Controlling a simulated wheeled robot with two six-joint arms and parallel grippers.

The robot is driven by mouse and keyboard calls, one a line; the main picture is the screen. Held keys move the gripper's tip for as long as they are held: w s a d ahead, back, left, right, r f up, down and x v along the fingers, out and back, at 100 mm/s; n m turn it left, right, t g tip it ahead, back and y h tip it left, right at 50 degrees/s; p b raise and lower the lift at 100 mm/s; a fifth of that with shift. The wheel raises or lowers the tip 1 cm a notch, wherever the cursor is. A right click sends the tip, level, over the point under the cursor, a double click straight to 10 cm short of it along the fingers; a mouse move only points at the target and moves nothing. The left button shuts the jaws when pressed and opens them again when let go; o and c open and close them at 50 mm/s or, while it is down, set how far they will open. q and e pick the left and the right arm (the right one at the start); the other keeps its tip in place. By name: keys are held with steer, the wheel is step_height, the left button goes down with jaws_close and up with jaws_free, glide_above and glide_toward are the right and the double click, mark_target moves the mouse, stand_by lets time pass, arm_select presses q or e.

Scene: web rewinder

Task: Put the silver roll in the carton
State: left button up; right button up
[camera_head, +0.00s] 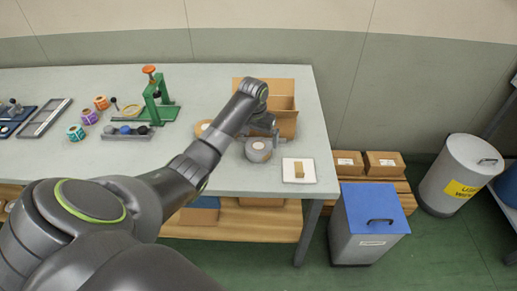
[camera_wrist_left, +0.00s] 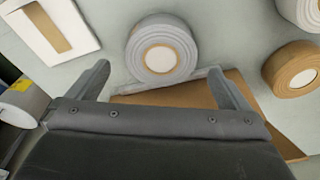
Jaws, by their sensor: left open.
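A silver-grey roll (camera_head: 258,150) with a pale core lies flat on the table in front of the carton (camera_head: 285,88). It also shows in the wrist view (camera_wrist_left: 160,57), just beyond my left fingertips. My left gripper (camera_head: 266,134) is open and empty, pointing down between the carton and this roll. The carton is open-topped brown cardboard, partly hidden by my arm. A brown flap or wall (camera_wrist_left: 190,96) shows under the gripper. My right gripper is not in view.
A second grey roll (camera_wrist_left: 303,12) and a brown roll (camera_wrist_left: 292,70) lie close by. A white pad with a small tan block (camera_head: 299,171) is right of the silver roll, near the table edge. A green press (camera_head: 158,100) and small coloured rolls stand farther left.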

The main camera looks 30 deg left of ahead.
mark_target(258, 145)
arm_select(q)
steer(key=f, duration=0.3)
steer(key=shift+w+a+f, duration=0.1)
steer(key=shift+w+f, duration=0.1)
steer(key=shift+f, duration=0.1)
steer(key=c, duration=1.1)
steer(key=shift+r, duration=0.15)
steer(key=shift+c, duration=0.2)
